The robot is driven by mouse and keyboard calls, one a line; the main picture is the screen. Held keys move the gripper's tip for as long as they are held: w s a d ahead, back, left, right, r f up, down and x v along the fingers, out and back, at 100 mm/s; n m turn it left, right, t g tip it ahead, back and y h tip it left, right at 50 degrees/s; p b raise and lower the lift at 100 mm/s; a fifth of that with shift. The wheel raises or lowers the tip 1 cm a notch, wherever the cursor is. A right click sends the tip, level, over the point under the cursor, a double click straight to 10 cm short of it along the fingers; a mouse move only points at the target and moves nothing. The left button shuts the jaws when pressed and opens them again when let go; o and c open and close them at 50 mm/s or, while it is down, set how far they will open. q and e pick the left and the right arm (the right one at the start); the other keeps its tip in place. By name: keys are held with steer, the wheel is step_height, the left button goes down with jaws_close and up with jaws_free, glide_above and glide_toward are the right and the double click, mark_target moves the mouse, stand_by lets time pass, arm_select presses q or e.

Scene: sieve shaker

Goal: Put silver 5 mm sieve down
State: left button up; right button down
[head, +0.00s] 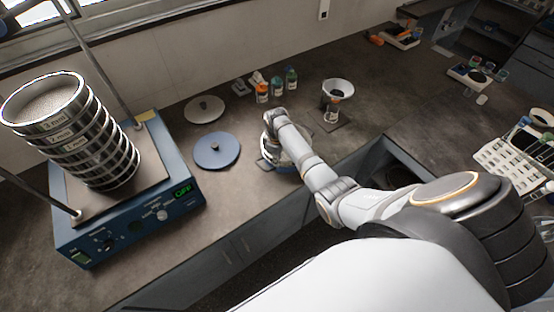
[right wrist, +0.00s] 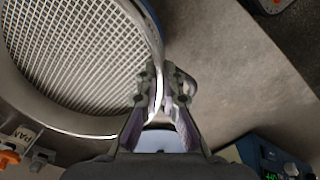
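The silver sieve (head: 268,155) is at the bench's front edge in the head view, partly hidden by my right arm. In the right wrist view its coarse mesh (right wrist: 75,50) and curved metal rim fill the upper left. My right gripper (right wrist: 162,88) has its fingers on either side of the rim, closed on it. The sieve is close to the bench top; I cannot tell whether it touches. My left gripper is not in view.
A blue shaker (head: 130,215) with a tall stack of sieves (head: 75,130) stands at the left. A blue lid (head: 217,150) and a grey lid (head: 204,109) lie between it and the sieve.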

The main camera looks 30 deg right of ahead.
steer(key=c, duration=1.5)
jaws_free()
steer(key=shift+f, duration=0.1)
step_height(320, 180, up, 12)
steer(key=shift+a+r+b, duration=0.1)
steer(key=shift+r+b, duration=0.05)
steer(key=shift+b, duration=0.5)
steer(key=shift+s, duration=0.1)
